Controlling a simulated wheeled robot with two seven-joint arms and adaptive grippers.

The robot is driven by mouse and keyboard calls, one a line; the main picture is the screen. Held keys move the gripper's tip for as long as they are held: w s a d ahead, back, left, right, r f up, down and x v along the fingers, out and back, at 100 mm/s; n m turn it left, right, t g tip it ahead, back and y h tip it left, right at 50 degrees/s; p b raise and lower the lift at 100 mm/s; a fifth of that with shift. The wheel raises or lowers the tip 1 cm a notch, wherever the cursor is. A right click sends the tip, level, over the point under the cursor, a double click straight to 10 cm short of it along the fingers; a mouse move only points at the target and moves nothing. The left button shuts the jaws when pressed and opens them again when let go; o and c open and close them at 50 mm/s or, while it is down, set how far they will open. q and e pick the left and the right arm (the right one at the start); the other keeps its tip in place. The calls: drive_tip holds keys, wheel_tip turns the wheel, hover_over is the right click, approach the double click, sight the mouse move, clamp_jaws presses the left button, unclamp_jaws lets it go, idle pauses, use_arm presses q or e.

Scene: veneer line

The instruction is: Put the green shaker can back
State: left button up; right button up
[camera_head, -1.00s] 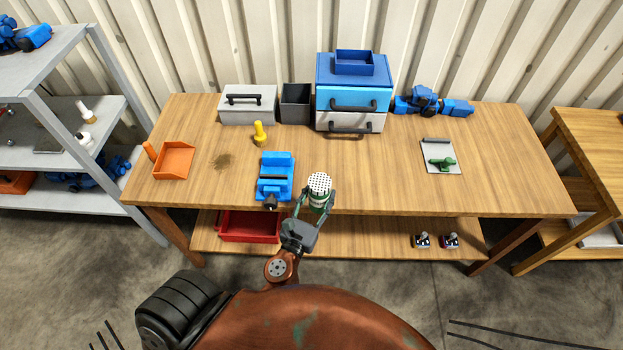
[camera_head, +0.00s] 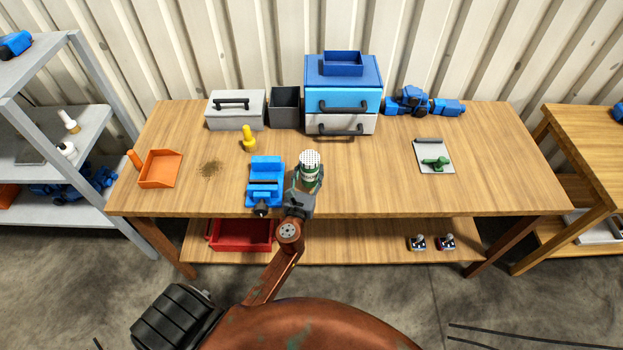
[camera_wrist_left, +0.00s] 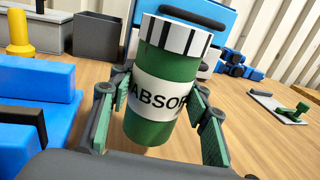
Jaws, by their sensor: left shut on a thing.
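The green shaker can (camera_head: 309,172) has a white perforated lid and a white label band. In the left wrist view the green shaker can (camera_wrist_left: 165,85) stands nearly upright, slightly tilted, with part of a label reading "ABSOR". My left gripper (camera_head: 306,186) is shut on it, with a finger on each side; the fingers also show in the left wrist view (camera_wrist_left: 160,120). The can is over the front middle of the wooden workbench (camera_head: 370,190), right of the blue vise (camera_head: 265,183). I cannot tell whether its base touches the bench. My right gripper is not in view.
A grey toolbox (camera_head: 236,112), dark open bin (camera_head: 285,103) and blue drawer box (camera_head: 343,90) line the back. A clipboard (camera_head: 433,160) lies right; bench between is clear.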

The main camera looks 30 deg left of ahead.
sight(311, 176)
use_arm(q)
drive_tip(key=shift+w+f, duration=0.3)
drive_tip(key=shift+f, duration=0.05)
drive_tip(key=f+b, duration=0.3)
drive_tip(key=shift+w+a+f, duration=0.1)
drive_tip(key=shift+w+f, duration=0.1)
drive_tip(key=shift+f, duration=0.05)
drive_tip(key=shift+r, duration=0.15)
drive_tip(key=shift+f, duration=0.25)
drive_tip(key=o, duration=1.4)
drive_tip(key=shift+s, duration=0.1)
drive_tip(key=shift+r, duration=0.1)
